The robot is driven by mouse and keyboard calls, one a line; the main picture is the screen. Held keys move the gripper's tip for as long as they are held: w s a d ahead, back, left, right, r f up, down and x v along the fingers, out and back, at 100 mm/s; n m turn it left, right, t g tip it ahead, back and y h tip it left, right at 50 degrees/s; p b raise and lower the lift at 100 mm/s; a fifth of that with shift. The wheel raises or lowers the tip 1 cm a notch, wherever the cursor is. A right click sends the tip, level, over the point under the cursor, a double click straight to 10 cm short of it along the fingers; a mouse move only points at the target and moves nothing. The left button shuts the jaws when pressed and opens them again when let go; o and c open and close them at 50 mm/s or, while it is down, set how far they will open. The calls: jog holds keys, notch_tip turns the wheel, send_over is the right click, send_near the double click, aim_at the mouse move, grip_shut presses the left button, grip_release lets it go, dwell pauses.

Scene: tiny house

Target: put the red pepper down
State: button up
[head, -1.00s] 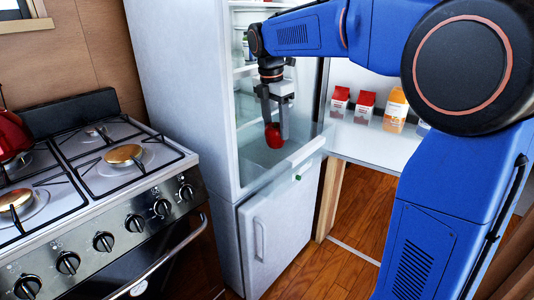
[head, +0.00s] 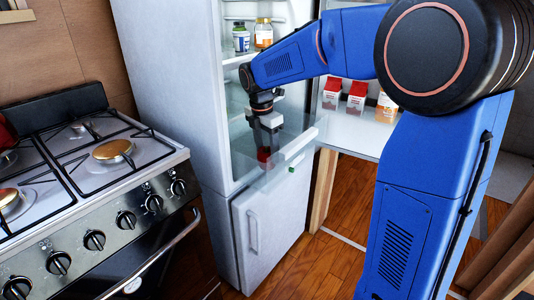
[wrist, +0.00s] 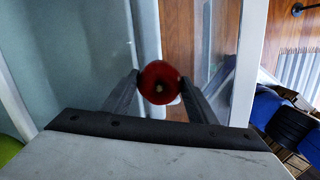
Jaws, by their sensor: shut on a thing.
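The red pepper (head: 263,155) is dark red and small in the head view, partly hidden by my gripper and seen through clear fridge parts. In the wrist view the red pepper (wrist: 159,76) sits between both fingers, its end facing the camera. My gripper (wrist: 159,92) is shut on it. In the head view my gripper (head: 267,146) points down at the open lower part of the fridge (head: 170,90), behind a clear front panel. I cannot tell whether the pepper touches a surface beneath.
Jars (head: 263,33) stand on an upper fridge shelf. A stove (head: 90,190) is at the left. A green thing (wrist: 8,150) shows at the wrist view's left edge.

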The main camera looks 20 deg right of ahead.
jog(key=shift+f, duration=0.6)
jog(key=o, duration=1.1)
jog(key=shift+f, duration=0.1)
jog(key=shift+o, duration=0.2)
